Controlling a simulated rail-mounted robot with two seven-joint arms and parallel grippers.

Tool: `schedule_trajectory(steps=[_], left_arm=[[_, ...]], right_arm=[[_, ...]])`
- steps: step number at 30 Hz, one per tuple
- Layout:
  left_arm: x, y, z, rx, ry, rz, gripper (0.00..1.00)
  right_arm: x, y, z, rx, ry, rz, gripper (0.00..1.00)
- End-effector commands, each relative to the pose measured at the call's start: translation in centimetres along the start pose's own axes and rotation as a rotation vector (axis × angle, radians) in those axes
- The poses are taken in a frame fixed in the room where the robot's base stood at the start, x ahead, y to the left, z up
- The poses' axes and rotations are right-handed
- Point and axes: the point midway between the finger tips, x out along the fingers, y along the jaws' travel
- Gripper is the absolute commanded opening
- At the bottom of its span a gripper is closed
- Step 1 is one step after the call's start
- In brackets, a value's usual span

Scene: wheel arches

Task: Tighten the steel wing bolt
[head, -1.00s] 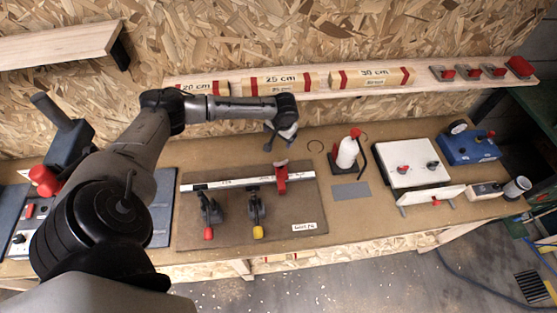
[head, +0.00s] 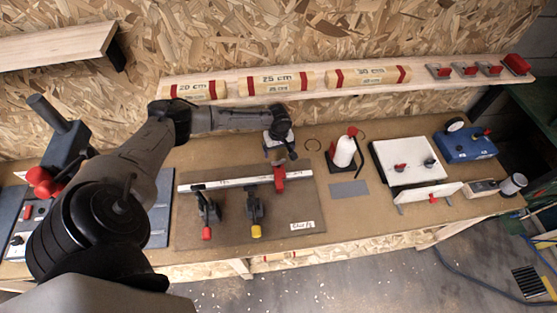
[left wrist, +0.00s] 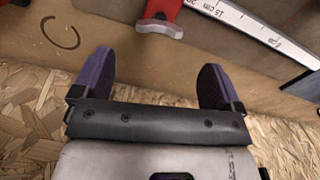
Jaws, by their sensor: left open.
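A steel-rimmed ruler (head: 225,184) lies along the back of a brown board (head: 262,222). A red stop block (head: 279,180) sits on it near the right end. In the left wrist view the red block (left wrist: 168,8) carries a rounded greyish metal piece (left wrist: 160,28), which appears to be the wing bolt; its wings are hard to make out. My left gripper (head: 279,150) is just behind the block in the head view. In the left wrist view the open gripper (left wrist: 157,60) has the grey piece ahead of its fingertips, apart from them. My right gripper is not in view.
Two clamps with red (head: 206,233) and yellow (head: 256,231) tips stand on the board. A white bottle (head: 344,152) stands to the right, beyond a dark ring (head: 312,145). A shelf with labelled wooden blocks (head: 277,83) runs behind. A grey plate (head: 349,189) lies right of the board.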

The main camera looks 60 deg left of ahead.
Motion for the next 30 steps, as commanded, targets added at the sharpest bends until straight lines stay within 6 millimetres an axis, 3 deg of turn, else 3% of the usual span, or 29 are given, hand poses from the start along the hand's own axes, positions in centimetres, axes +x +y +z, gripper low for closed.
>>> schedule_trajectory(steps=[6, 12, 19, 30], left_arm=[[4.0, 0.0, 0.0, 0.0, -0.001, -0.002, 0.92], [6.5, 0.0, 0.0, 0.0, 0.0, -0.001, 0.92], [7.7, 0.0, -0.1, 0.001, 0.001, 0.0, 0.92], [7.9, 0.0, 0.0, 0.002, 0.001, 0.0, 0.89]], right_arm=[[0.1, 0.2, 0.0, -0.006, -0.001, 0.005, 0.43], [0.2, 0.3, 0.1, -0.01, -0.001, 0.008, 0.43], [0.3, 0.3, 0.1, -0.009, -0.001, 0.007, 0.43], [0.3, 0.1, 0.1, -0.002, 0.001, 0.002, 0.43]])
